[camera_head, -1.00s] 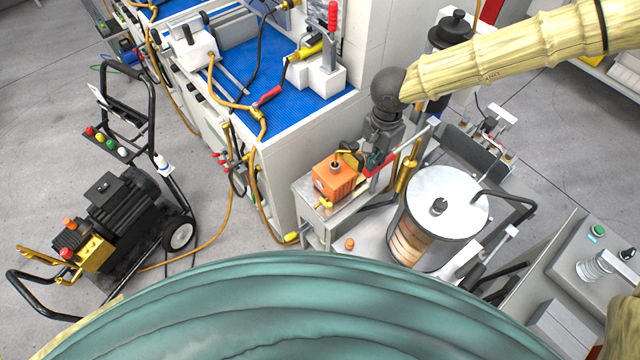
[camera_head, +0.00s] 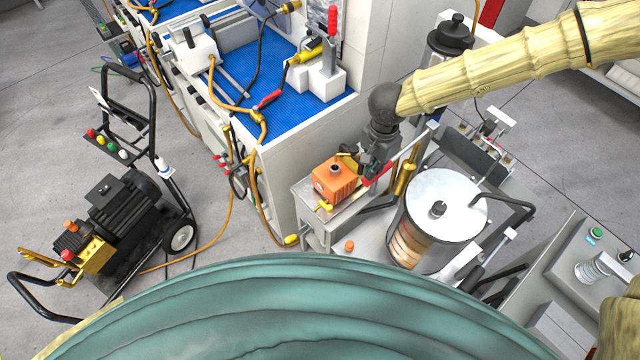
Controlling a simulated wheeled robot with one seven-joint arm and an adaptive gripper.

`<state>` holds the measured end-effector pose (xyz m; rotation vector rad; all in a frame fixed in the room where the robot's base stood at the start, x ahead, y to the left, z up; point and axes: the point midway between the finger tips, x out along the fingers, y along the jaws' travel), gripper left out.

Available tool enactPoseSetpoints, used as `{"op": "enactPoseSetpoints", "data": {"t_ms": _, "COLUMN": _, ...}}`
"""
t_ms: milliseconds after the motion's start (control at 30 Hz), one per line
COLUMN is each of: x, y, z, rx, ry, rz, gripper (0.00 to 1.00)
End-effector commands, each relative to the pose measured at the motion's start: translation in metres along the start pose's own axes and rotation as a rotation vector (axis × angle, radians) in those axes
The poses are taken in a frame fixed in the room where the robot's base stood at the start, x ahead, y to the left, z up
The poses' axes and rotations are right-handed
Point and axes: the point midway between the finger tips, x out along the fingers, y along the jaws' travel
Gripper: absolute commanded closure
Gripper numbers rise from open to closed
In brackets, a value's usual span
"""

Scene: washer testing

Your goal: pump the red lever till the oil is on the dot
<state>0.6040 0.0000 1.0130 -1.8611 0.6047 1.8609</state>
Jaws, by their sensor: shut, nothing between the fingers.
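The red lever grip (camera_head: 377,175) is at the lower end of a slanted grey bar (camera_head: 412,143), beside an orange box. My gripper (camera_head: 368,166) points down right at the red grip, and its fingers are shut with nothing between them. It overlaps the grip in the picture; I cannot tell whether they touch. A round tank (camera_head: 444,190) with a silver lid stands just right of the lever, with an amber-brown band (camera_head: 404,243) on its front side. The oil level and the dot cannot be made out.
The orange box (camera_head: 334,178) sits on a small grey stand left of my gripper. A blue-topped bench (camera_head: 285,75) with another red-handled clamp (camera_head: 332,22) is behind. A black wheeled machine (camera_head: 115,205) stands at left. A grey control box (camera_head: 590,255) is at right.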

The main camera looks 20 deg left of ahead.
Motion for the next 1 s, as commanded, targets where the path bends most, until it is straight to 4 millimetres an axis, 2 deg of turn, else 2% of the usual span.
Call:
{"op": "enactPoseSetpoints", "data": {"t_ms": 33, "x": -0.011, "y": 0.0, "z": 0.0, "rx": 0.0, "ry": 0.0, "rz": 0.0, "gripper": 1.0}}
{"op": "enactPoseSetpoints", "data": {"t_ms": 167, "x": -0.02, "y": 0.0, "z": -0.001, "rx": 0.001, "ry": 0.0, "rz": -0.001, "gripper": 1.0}}
{"op": "enactPoseSetpoints", "data": {"t_ms": 1000, "x": -0.105, "y": 0.0, "z": 0.0, "rx": 0.0, "ry": 0.0, "rz": -0.001, "gripper": 1.0}}
